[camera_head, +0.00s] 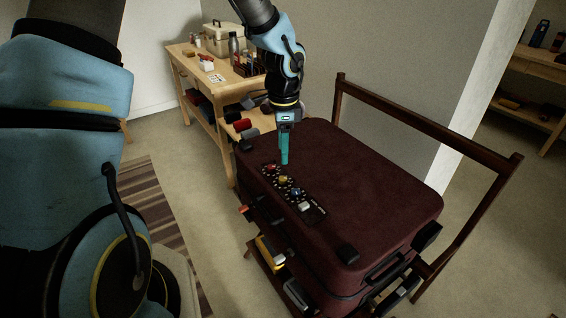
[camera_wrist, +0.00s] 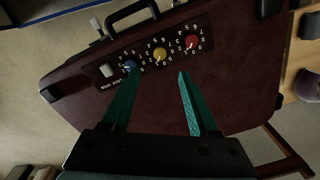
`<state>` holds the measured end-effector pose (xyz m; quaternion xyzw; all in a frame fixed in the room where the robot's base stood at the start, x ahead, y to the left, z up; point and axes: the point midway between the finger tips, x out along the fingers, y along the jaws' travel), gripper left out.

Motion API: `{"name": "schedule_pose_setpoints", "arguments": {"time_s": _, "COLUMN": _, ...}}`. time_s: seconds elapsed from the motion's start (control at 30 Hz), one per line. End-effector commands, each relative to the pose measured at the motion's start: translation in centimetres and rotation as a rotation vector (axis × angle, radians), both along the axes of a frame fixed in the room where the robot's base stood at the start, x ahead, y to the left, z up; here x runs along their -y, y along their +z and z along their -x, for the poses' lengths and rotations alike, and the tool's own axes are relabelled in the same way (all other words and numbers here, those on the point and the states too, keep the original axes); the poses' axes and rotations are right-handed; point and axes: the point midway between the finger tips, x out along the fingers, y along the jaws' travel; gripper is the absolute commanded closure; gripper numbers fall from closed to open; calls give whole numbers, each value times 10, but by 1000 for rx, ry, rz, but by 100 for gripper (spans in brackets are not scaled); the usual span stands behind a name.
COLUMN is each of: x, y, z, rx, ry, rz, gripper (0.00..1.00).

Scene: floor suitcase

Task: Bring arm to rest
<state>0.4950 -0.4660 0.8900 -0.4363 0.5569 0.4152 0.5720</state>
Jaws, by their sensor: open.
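My gripper (camera_head: 284,158) is at the end of my blue and black arm, just above the dial panel on a dark red suitcase (camera_head: 355,185). In the wrist view its two teal fingers (camera_wrist: 152,98) are apart with nothing between them. The suitcase lid is shut. In the wrist view, a red dial (camera_wrist: 191,42), a yellow dial (camera_wrist: 159,54) and a blue dial (camera_wrist: 130,67) sit in a row beside a pale button (camera_wrist: 107,71). The panel and dials also show in the head view. Whether the fingertips touch the lid I cannot tell.
The suitcase rests on a dark wooden rack (camera_head: 430,135) with a raised rail behind it. A wooden workbench (camera_head: 200,85) with a toolbox (camera_head: 224,38) and bottles stands behind. A striped rug (camera_head: 150,200) lies at left. A wall post (camera_head: 485,85) stands at right.

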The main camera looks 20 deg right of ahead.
Motion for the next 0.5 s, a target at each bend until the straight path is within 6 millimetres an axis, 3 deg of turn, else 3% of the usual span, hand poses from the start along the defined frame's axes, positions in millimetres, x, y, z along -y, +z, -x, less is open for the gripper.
{"name": "schedule_pose_setpoints", "arguments": {"time_s": 0.2, "x": -1, "y": 15, "z": 0, "rx": -1, "ry": 0, "rz": 0, "gripper": 40}}
{"name": "schedule_pose_setpoints", "arguments": {"time_s": 0.5, "x": 0, "y": 16, "z": 1, "rx": -1, "ry": 0, "rz": 0, "gripper": 40}}
